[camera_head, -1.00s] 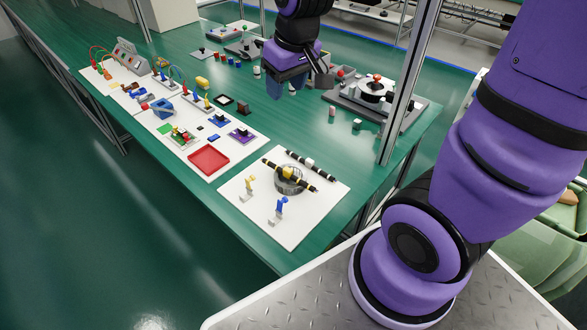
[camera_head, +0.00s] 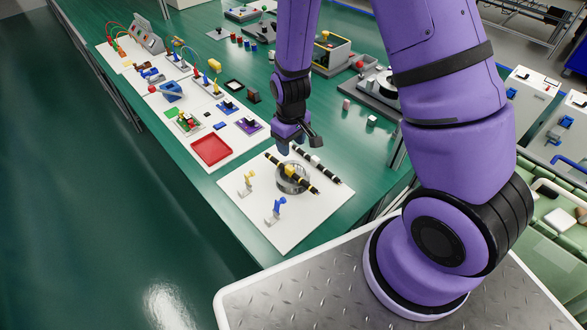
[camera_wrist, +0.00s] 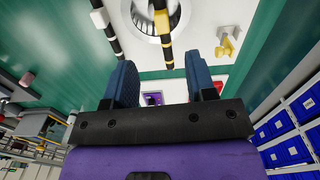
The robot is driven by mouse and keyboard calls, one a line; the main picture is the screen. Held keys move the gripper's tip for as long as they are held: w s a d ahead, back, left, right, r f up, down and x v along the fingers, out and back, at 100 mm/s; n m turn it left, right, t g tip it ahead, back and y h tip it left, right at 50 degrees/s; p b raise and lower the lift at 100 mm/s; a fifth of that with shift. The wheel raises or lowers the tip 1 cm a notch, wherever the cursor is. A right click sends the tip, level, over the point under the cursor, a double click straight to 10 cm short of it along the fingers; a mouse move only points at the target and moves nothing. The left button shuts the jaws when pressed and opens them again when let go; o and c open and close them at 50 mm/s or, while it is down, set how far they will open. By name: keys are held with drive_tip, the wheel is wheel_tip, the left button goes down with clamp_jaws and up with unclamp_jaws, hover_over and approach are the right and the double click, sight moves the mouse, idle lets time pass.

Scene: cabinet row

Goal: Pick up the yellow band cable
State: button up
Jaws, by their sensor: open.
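The yellow band cable (camera_head: 290,172) is a black rod-like cable with yellow bands. It lies diagonally across a round grey ribbed holder (camera_head: 293,186) on a white board. In the wrist view the cable (camera_wrist: 162,22) runs down from the top edge, ahead of the fingers and between their lines.
A similar black cable with a white band (camera_head: 317,163) lies close beside, to the right. A yellow clip (camera_head: 247,181) and a blue clip (camera_head: 276,209) stand on the white board (camera_head: 250,222). A red tray (camera_head: 211,150) lies on the neighbouring board.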

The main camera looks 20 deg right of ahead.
hover_over(290, 167)
wheel_tip(290, 167, down, 5)
drive_tip(key=shift+s+d+f, duration=0.15)
drive_tip(key=shift+f, duration=0.05)
drive_tip(key=shift+a+f, duration=0.2)
drive_tip(key=shift+f, duration=2.55)
clamp_jaws()
